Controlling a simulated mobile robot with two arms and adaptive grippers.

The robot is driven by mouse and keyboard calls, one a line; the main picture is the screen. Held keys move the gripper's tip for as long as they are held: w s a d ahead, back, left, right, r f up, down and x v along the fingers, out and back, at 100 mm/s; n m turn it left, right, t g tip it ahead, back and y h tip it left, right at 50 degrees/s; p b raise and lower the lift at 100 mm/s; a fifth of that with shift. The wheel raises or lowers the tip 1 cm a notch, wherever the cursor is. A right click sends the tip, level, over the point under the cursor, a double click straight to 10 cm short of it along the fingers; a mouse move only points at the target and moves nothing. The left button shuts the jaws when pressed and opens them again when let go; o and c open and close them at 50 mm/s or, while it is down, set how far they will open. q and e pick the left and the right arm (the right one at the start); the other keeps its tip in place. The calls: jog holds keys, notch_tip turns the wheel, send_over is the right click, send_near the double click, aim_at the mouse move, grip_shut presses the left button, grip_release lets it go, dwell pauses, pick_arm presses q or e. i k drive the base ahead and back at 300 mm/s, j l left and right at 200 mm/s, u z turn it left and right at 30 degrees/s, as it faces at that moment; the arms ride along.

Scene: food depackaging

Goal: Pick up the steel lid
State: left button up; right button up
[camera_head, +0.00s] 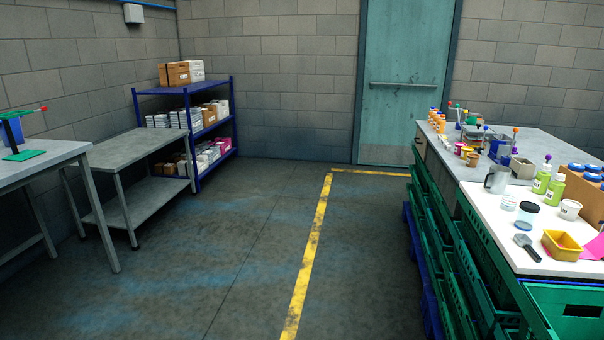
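I cannot make out a steel lid for certain. A steel jug (497,180) stands on the right-hand counter (478,207). In front of it are a clear tub (509,202) and a clear jar with a dark top (527,214). A small, flat, round, bluish piece (523,226) lies by the jar; it is too small to tell what it is. Neither of my grippers is in view.
A yellow bin (561,245), a dark scoop (526,246) and green bottles (553,190) crowd the counter. Green crates (470,285) are below it. A grey table (125,149) and blue shelf (187,91) stand left. The middle floor (225,245) is clear.

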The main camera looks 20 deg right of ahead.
aim_at(478, 128)
jog(key=i+l+z, duration=0.1)
jog(key=i+z, duration=0.65)
jog(key=i, duration=0.15)
jog(key=i+j+z, duration=0.15)
jog(key=i+z, duration=0.2)
jog(key=i+j+z, duration=0.35)
jog(key=i, duration=0.15)
jog(key=i+j+z, duration=0.4)
jog(key=i+z, duration=0.2)
jog(key=z, duration=0.6)
jog(key=i+j+z, duration=0.2)
jog(key=j, duration=0.15)
jog(key=i+j+z, duration=0.2)
jog(key=j, duration=0.15)
jog(key=j+z, duration=0.2)
jog(key=j, duration=0.2)
jog(key=i+j+z, duration=0.2)
jog(key=j, duration=0.25)
jog(key=k+l, duration=0.05)
jog(key=k, duration=0.05)
